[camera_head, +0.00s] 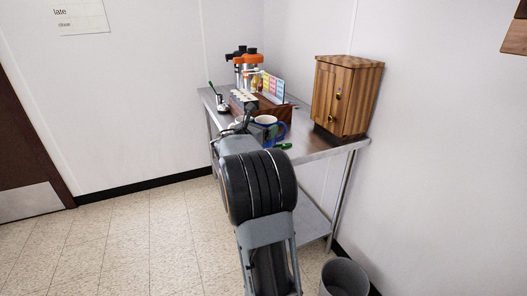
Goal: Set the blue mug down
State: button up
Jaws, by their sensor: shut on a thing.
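The blue mug (281,131) shows over the top of my arm, at the front part of the steel table (318,148). Its pale inside and its handle on the right side are visible, and it looks upright. My gripper (247,124) is shut on the mug, on its left side. My arm hides the fingertips and the lower part of the mug. I cannot tell whether the mug's base touches the table top.
A wooden cabinet (345,97) stands on the table's right end. A wooden box (291,113) and orange-topped dispensers (250,69) stand behind the mug. A green item (284,146) lies near the front edge. A grey bin (345,277) stands on the floor.

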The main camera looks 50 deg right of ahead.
jog(key=shift+f+b, duration=0.45)
jog(key=shift+f, duration=2.8)
jog(key=shift+f, duration=0.2)
jog(key=o, duration=1.1)
